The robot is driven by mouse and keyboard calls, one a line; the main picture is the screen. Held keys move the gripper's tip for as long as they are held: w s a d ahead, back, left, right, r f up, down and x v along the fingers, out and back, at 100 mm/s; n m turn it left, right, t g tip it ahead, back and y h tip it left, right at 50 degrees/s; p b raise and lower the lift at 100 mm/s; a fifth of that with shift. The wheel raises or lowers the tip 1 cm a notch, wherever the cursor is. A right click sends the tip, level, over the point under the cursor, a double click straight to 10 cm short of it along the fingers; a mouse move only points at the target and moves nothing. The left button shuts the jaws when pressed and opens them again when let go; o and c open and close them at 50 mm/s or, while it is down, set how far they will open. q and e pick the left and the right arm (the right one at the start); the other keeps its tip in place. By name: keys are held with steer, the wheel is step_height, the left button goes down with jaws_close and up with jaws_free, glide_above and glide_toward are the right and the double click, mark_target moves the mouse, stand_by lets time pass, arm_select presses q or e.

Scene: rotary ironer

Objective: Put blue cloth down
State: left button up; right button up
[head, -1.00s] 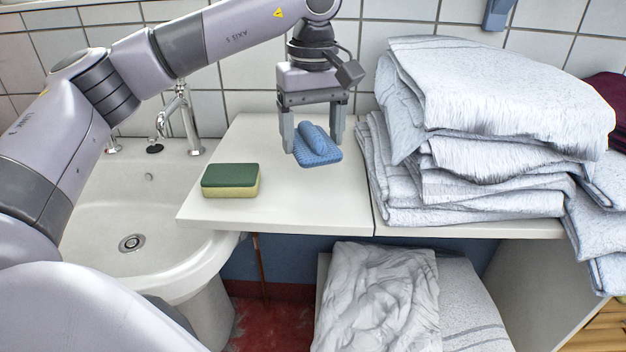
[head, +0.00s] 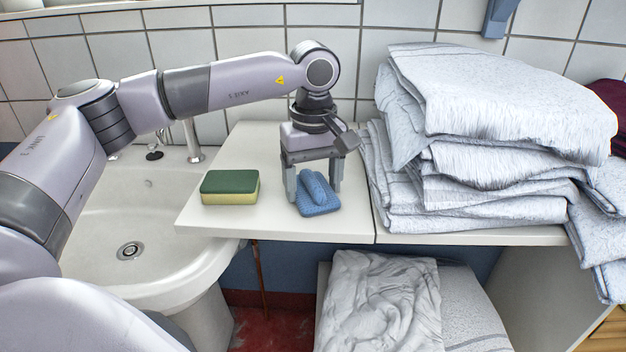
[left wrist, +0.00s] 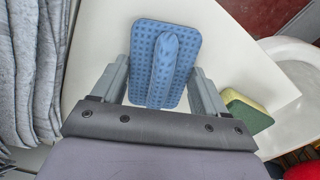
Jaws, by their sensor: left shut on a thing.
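The blue cloth (head: 318,198) is a small dimpled piece with a raised fold along its middle. It is at the white counter (head: 215,222), between the sponge and the towel stack. My left gripper (head: 314,190) points down over it, with one finger on each side of the fold. In the left wrist view the cloth (left wrist: 165,62) lies between the two fingers, and its flat part spreads over the white surface. The gripper is shut on the cloth. Whether the cloth's underside fully touches the counter is hard to tell. My right gripper is not in view.
A green and yellow sponge (head: 230,188) lies left of the cloth. A tall stack of white towels (head: 490,150) stands close on the right. A white sink (head: 110,215) is at the left. Crumpled white fabric (head: 380,300) lies below. Bare counter shows around the sponge.

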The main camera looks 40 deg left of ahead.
mark_target(313, 180)
arm_select(q)
steer(key=o, duration=0.9)
steer(key=shift+o, duration=0.2)
step_height(313, 180, up, 12)
steer(key=p, duration=0.1)
steer(key=shift+r+p, duration=0.15)
steer(key=shift+p, duration=0.15)
